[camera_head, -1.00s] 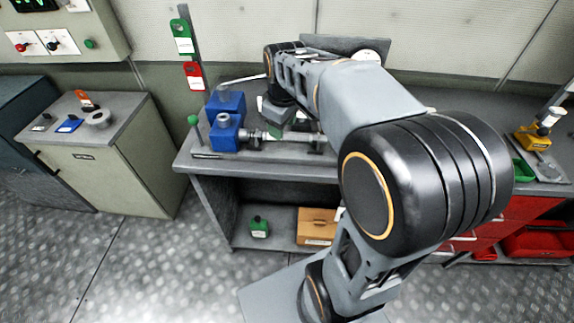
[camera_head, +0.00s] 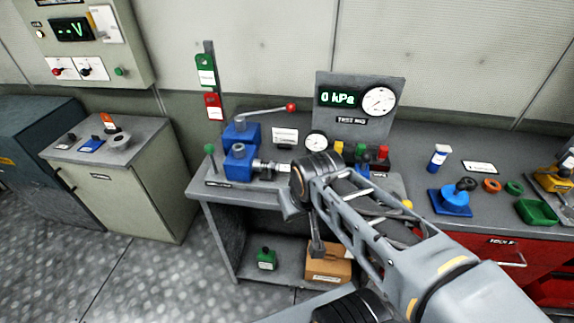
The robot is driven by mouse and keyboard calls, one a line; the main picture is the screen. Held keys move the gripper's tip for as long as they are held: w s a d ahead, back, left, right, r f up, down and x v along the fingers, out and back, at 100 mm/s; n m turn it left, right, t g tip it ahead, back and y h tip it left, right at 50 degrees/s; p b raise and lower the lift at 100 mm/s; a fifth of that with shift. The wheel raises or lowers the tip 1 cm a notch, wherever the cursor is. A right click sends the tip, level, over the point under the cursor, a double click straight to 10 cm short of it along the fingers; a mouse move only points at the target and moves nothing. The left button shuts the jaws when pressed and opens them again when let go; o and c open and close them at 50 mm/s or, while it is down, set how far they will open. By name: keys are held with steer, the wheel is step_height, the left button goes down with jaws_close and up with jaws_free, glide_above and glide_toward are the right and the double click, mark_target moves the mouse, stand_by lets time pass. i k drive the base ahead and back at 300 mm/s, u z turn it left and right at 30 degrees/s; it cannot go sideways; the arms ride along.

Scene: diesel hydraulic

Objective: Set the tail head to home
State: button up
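No part in view carries a readable "tail head" label, so I cannot tell which it is. On the bench at the middle left, a blue block (camera_head: 239,167) has a metal shaft (camera_head: 268,166) running right from it, toward my wrist. A second blue block (camera_head: 240,134) stands behind it, by a grey lever with a red knob (camera_head: 291,107). A green-knobbed lever (camera_head: 210,149) stands upright at the left. My gripper (camera_head: 290,207) appears to be at the bench's front edge below my wrist. Its fingers are not clear, and the wrist hides the shaft's right end.
A test rig panel (camera_head: 358,100) reading 0 kPa stands behind my wrist. Blue, orange and green items (camera_head: 453,200) stand on the right bench. A cardboard box (camera_head: 328,265) and a green item (camera_head: 266,259) lie on the shelf. A cabinet (camera_head: 120,195) stands left; floor before it is clear.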

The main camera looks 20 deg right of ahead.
mark_target(364, 170)
steer(key=u, duration=1.15)
steer(key=k, duration=1)
steer(key=z, duration=1.1)
steer(key=i, duration=0.5)
steer(key=z, duration=0.05)
